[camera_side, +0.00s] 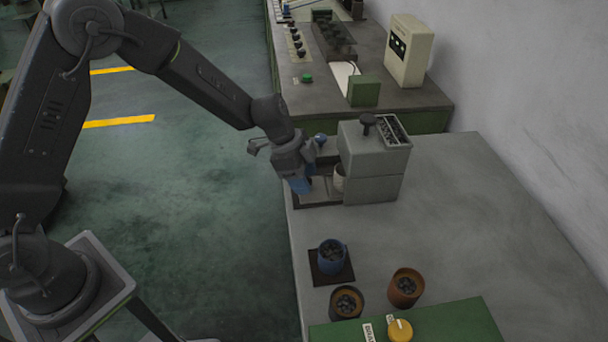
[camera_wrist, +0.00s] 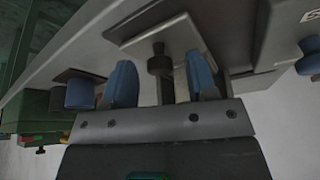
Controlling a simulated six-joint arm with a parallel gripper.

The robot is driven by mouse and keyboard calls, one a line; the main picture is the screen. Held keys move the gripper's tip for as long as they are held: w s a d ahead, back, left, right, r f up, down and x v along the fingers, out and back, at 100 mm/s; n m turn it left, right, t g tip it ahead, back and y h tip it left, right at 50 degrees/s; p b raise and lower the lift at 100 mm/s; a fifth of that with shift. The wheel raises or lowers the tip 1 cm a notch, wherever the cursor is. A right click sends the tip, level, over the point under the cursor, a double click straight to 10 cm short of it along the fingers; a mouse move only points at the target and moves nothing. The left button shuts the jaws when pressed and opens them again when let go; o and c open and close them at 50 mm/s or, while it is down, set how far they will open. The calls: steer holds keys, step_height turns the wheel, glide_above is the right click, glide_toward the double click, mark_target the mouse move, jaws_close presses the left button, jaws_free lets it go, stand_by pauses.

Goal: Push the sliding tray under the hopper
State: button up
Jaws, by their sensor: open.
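The hopper machine (camera_side: 375,165) is a grey box on the bench, with an open top holding small dark parts. The sliding tray (camera_side: 321,187) appears as a pale plate at its left side, partly hidden by my gripper. A whitish cup (camera_side: 339,178) stands at the machine's left face. My gripper (camera_side: 301,185) is at the tray's left end, pointing down, with blue fingertips apart. In the wrist view my gripper (camera_wrist: 163,80) has a dark knob (camera_wrist: 160,64) between its open fingers. I cannot tell whether they touch it.
A blue cup (camera_side: 331,256) on a dark pad and two brown cups (camera_side: 405,287) hold dark parts in front. A green panel (camera_side: 420,325) with a yellow knob lies at the near edge. Another bench (camera_side: 350,60) stands behind. The bench's right side is clear.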

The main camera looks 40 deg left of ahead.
mark_target(328, 188)
jaws_close()
steer(key=shift+w+d+r, duration=0.1)
steer(key=shift+w+d, duration=1.3)
steer(key=shift+c, duration=1.8)
jaws_free()
steer(key=o, duration=0.4)
steer(key=shift+c, duration=0.2)
steer(key=v, duration=1.3)
steer(key=shift+s+a+r, duration=0.2)
steer(key=shift+a+r, duration=0.1)
